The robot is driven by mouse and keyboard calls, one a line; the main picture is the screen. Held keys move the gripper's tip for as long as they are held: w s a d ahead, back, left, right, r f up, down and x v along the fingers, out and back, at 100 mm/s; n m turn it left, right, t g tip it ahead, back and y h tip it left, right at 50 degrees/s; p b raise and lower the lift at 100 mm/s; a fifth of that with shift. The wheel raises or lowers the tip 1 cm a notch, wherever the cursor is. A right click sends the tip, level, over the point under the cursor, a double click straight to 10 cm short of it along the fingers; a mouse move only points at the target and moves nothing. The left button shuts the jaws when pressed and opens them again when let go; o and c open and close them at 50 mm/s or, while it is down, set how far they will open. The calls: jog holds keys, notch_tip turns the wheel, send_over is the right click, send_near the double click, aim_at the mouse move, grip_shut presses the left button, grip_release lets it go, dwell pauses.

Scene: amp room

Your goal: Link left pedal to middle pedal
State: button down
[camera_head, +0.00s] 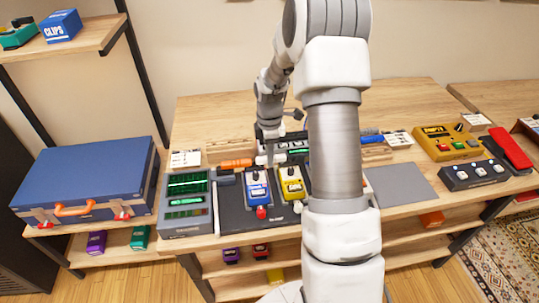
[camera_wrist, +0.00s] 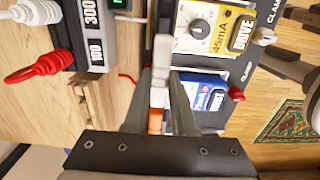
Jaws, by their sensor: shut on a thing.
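My gripper (camera_head: 268,134) is above the back edge of the pedal board (camera_head: 232,222). In the wrist view, my gripper (camera_wrist: 162,95) is shut on a white and orange connector (camera_wrist: 161,52), its white end forward and orange part (camera_wrist: 155,121) nearer the palm. The blue left pedal (camera_head: 257,190) and yellow middle pedal (camera_head: 292,184) stand side by side on the board. The wrist view shows the yellow pedal (camera_wrist: 210,30) and part of the blue pedal (camera_wrist: 205,92) close beside the connector. I cannot tell whether it touches either pedal.
A grey-green device (camera_head: 185,205) stands left of the board. A blue case (camera_head: 85,180) lies farther left. A yellow box (camera_head: 448,142) and dark switch box (camera_head: 474,174) are at right. A grey mat (camera_head: 402,186) is bare. My arm hides the board's right part.

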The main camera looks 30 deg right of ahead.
jog(key=c, duration=0.7)
grip_release()
jog(key=shift+o, duration=0.5)
jog(key=o, duration=0.3)
jog(key=shift+o, duration=0.2)
jog(key=shift+r+p, duration=2.55)
jog(key=shift+r, duration=0.9)
